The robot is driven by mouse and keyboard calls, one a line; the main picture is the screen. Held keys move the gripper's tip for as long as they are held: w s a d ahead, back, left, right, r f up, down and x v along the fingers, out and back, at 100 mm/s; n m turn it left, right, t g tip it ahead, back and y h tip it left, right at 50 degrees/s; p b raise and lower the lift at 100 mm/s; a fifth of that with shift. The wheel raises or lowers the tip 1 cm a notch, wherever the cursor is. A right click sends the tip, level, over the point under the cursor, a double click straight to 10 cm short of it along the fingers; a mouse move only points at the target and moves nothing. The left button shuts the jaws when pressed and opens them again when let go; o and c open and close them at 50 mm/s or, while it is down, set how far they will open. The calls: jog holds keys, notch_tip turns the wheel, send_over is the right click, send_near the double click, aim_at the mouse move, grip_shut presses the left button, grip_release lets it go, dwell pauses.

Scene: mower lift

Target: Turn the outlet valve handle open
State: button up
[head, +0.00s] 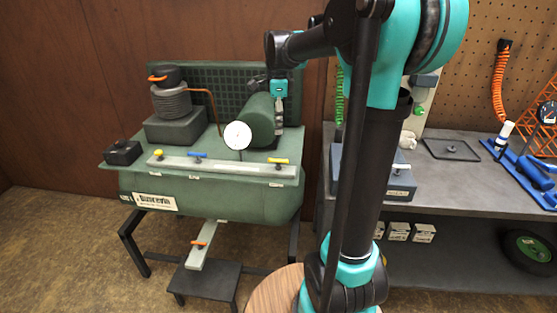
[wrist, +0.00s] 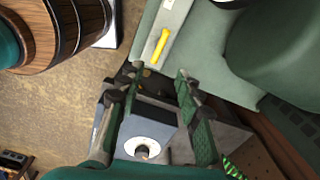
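The green compressor tank (head: 215,197) carries a pale manifold bar (head: 225,166) along its front. On the bar are a yellow handle (head: 158,153) at the left, a blue handle (head: 197,155) and a yellow handle (head: 278,160) at the right. An orange handle (head: 200,243) is on a pale piece below the tank. No label tells which is the outlet valve. My gripper (head: 279,132) is above the tank's right end, behind the right yellow handle. In the wrist view, my gripper (wrist: 157,78) has its fingers apart and empty. A yellow handle (wrist: 160,46) shows beyond the tips, untouched.
A round gauge (head: 237,135) stands up behind the bar, left of my gripper. The green motor cylinder (head: 257,122) is close beside it. A grey workbench (head: 455,180) stands at the right. A wooden round top (head: 280,290) is in the foreground.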

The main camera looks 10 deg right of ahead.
aim_at(278, 163)
notch_tip(278, 163, down, 14)
jog(key=shift+f, duration=0.25)
dwell(0.3)
